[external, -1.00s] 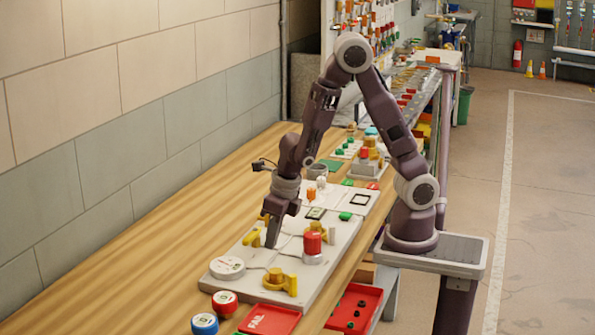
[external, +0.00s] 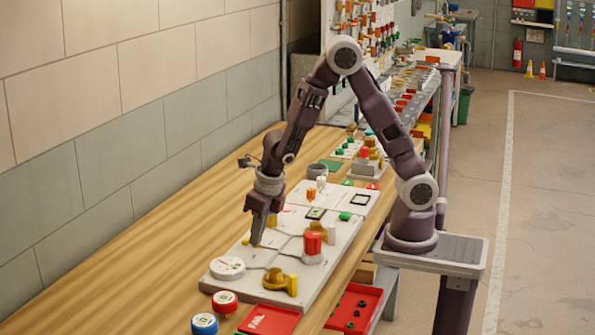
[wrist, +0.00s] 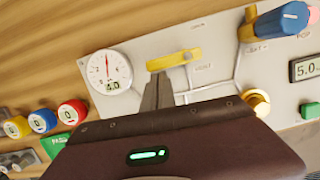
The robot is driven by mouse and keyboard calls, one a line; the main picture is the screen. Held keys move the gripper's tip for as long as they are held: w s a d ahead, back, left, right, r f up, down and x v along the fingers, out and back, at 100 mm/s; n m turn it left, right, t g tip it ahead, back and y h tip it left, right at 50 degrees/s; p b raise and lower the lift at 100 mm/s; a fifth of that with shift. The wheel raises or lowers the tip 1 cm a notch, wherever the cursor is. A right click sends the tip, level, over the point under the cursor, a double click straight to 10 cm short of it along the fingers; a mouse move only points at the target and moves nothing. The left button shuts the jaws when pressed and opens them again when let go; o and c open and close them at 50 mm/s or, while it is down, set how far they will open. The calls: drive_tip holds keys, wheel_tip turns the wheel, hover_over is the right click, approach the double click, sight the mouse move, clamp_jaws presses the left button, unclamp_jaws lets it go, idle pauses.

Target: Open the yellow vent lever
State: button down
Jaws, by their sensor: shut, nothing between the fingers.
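The yellow vent lever (wrist: 173,60) is a flat bar on the pale panel (wrist: 220,55), with a label reading VENT below its right part. It lies nearly level in the wrist view, its left end slightly lower. In the external view its yellow parts (external: 272,220) show beside my gripper, which hides some of it. My gripper (external: 256,243) is shut and empty, pointing down over the panel. In the wrist view its fingertips (wrist: 157,76) are just below the lever's left half, very close to it. I cannot tell whether they touch.
A white gauge (wrist: 109,70) stands left of the lever. A blue knob (wrist: 280,20) and a brass knob (wrist: 257,101) are to the right. In the external view, a tall red button (external: 312,243) and a brass valve with yellow handle (external: 280,281) stand on the panel.

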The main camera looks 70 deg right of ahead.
sight(234, 247)
drive_tip(key=shift+w, duration=0.1)
drive_tip(key=shift+w+a+m+h, duration=0.15)
drive_tip(key=shift+w+m, duration=0.1)
drive_tip(key=shift+m, duration=0.35)
drive_tip(key=shift+w+a+m+h, duration=0.15)
drive_tip(key=shift+w+m, duration=0.05)
drive_tip(key=shift+m, duration=0.4)
drive_tip(key=w+m, duration=0.1)
drive_tip(key=m, duration=0.1)
drive_tip(key=shift+w+a+m+h, duration=0.1)
drive_tip(key=shift+w+m+h, duration=0.05)
drive_tip(key=shift+m+h, duration=0.2)
drive_tip(key=w+m, duration=0.1)
drive_tip(key=m, duration=0.1)
drive_tip(key=w+m+g, duration=0.1)
drive_tip(key=m, duration=0.1)
drive_tip(key=shift+m+h, duration=0.25)
drive_tip(key=shift+h, duration=0.1)
drive_tip(key=w+m, duration=0.1)
drive_tip(key=m, duration=0.1)
drive_tip(key=w+d+m+g, duration=0.1)
drive_tip(key=m, duration=0.1)
drive_tip(key=shift+d, duration=0.2)
drive_tip(key=shift+w+d+m+g+h, duration=0.2)
drive_tip(key=shift+w+d+m, duration=0.1)
drive_tip(key=shift+m, duration=0.65)
drive_tip(key=shift+w+d+m+g+h, duration=0.1)
drive_tip(key=shift+w+d+m+g, duration=0.15)
drive_tip(key=shift+m, duration=0.7)
drive_tip(key=shift+d, duration=0.15)
